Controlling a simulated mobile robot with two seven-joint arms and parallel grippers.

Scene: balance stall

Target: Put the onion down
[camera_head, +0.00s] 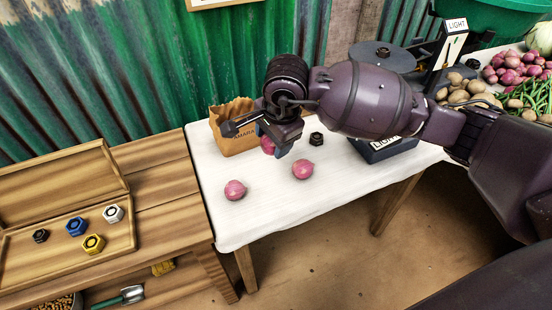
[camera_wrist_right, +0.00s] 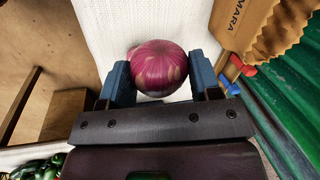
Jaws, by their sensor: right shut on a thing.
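My right gripper (camera_head: 270,142) is over the white-topped table (camera_head: 225,222), close to the front of the paper bag (camera_head: 238,142). It is shut on a red onion (camera_wrist_right: 158,68), which sits between the two blue fingertips in the right wrist view. In the head view the same onion is mostly hidden behind the gripper. I cannot tell whether it touches the table. Two other red onions lie on the table: one at the left (camera_head: 235,190) and one nearer the middle (camera_head: 303,169). My left gripper is not in view.
A black hex weight (camera_head: 317,138) lies on the table right of the gripper. A scale (camera_head: 385,148) marked LIGHT stands behind my right arm. Onions, potatoes (camera_head: 462,93) and beans lie at the right. A wooden tray (camera_head: 120,238) with hex weights is at the left. The front of the table is clear.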

